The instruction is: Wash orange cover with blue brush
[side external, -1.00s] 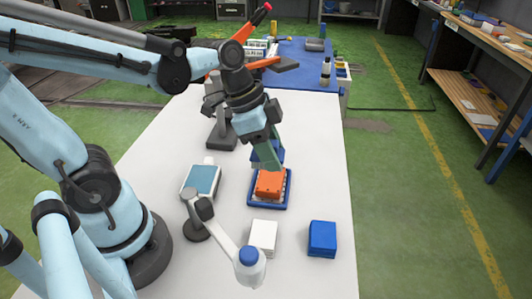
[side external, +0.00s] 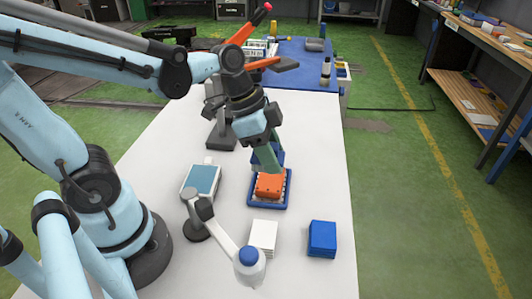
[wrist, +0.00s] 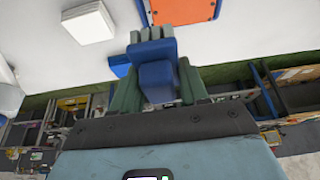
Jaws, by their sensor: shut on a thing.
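The orange cover (side external: 270,187) lies on a blue tray (side external: 286,198) with a pale rack in the side view. In the wrist view the cover (wrist: 183,10) shows at the top edge. My gripper (side external: 269,166) points down over the far edge of the cover. Its green fingers are shut on the blue brush (wrist: 155,72), seen between them in the wrist view. In the side view the fingers largely hide the brush, and I cannot tell whether it touches the cover.
A white block (side external: 263,235) and a blue block (side external: 322,239) sit in front of the tray. A blue-topped box (side external: 202,180) stands left. A small jointed arm with a white, blue-capped end (side external: 249,264) stands near the front. The white table is clear at right.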

